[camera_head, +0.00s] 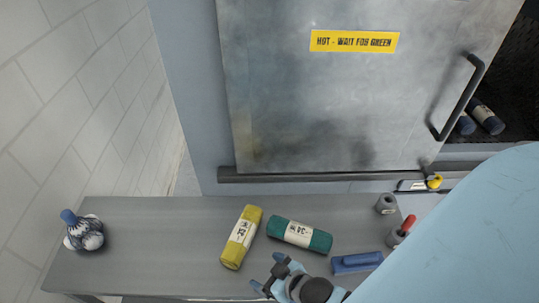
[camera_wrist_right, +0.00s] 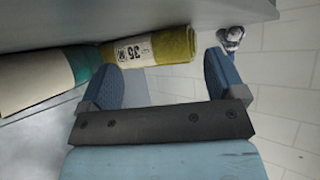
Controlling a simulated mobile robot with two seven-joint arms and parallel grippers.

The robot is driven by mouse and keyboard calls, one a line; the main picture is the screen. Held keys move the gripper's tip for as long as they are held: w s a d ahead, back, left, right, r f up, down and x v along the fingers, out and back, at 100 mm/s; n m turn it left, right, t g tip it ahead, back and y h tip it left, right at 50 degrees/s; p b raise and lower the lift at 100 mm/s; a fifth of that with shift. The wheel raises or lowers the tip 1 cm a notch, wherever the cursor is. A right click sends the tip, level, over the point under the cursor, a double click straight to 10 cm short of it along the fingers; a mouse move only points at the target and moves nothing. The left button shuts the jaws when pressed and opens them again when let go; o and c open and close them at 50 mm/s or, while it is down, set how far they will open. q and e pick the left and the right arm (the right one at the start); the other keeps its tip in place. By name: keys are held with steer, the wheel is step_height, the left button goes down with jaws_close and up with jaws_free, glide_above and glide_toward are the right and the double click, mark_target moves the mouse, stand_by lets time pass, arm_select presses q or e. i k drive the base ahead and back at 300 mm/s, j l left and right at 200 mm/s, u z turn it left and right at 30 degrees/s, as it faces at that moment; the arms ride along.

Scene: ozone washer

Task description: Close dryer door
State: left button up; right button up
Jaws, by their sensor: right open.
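The dryer door (camera_head: 330,110) is a grey metal panel with a yellow "HOT - WAIT FOR GREEN" label (camera_head: 355,41). Its dark handle (camera_head: 458,97) stands upright, slightly tilted, near the right edge. To the right of the door the dryer opening (camera_head: 515,110) is uncovered and dark, with dark blue rolls (camera_head: 487,117) inside. My right gripper (camera_head: 268,273) is at the bottom of the head view, over the front of the shelf, well below and left of the handle. It is open and empty, also in the right wrist view (camera_wrist_right: 167,75). My left gripper does not show.
The grey shelf (camera_head: 150,260) holds a yellow roll (camera_head: 241,237), a green roll (camera_head: 299,235), a blue-tied bundle (camera_head: 83,231), a blue block (camera_head: 357,262) and grey holders (camera_head: 386,203). A dark rail (camera_head: 300,175) runs under the door. A yellow knob (camera_head: 434,182) sits below the handle.

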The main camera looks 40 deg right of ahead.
mark_target(312, 86)
steer(key=k+j+z, duration=0.15)
steer(key=z, duration=1.6)
